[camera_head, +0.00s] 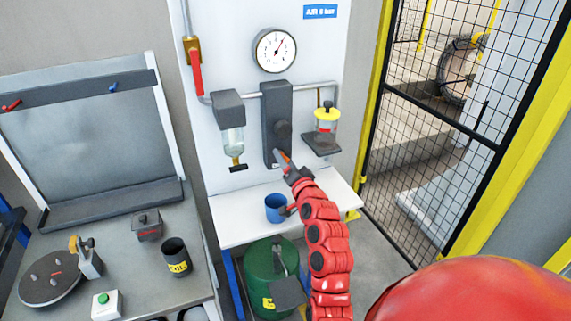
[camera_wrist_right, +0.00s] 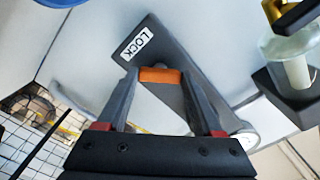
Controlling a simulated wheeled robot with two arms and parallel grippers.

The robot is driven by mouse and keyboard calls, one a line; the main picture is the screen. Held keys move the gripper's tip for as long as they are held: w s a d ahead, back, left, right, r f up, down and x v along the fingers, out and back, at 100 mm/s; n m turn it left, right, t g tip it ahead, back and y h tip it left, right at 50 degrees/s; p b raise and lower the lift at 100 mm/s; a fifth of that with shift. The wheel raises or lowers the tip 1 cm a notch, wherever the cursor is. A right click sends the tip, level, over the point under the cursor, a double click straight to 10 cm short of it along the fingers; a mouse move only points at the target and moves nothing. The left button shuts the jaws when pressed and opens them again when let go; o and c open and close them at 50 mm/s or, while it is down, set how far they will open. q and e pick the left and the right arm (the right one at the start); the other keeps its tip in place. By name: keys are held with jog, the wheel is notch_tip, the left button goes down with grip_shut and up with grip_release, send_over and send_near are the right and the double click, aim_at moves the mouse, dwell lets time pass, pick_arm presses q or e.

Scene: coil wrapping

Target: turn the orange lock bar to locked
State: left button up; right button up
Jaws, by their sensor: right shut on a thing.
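The orange lock bar (camera_wrist_right: 160,76) shows between the two fingers of my right gripper (camera_wrist_right: 163,80) in the right wrist view. The gripper is shut on it. The bar lies against the lower part of a dark grey upright block (camera_head: 270,110) on the white wall panel, and the block carries a white LOCK label (camera_wrist_right: 137,43) just beyond the bar. In the head view my right gripper (camera_head: 281,160) reaches this lower end from below, and only a little orange shows there. The fingers hide part of the bar. My left gripper is not in view.
A round gauge (camera_head: 276,50) sits above the block. A filter bowl (camera_head: 232,138) hangs left of it; a yellow-capped jar (camera_head: 326,120) is at right. A blue mug (camera_head: 276,208) stands on the white shelf (camera_head: 232,224) below, close to my right arm. A mesh fence (camera_head: 430,150) is at right.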

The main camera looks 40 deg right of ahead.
jog(key=shift+m, duration=4.1)
jog(key=o, duration=1.4)
jog(key=shift+c, duration=0.2)
jog(key=shift+s, duration=0.1)
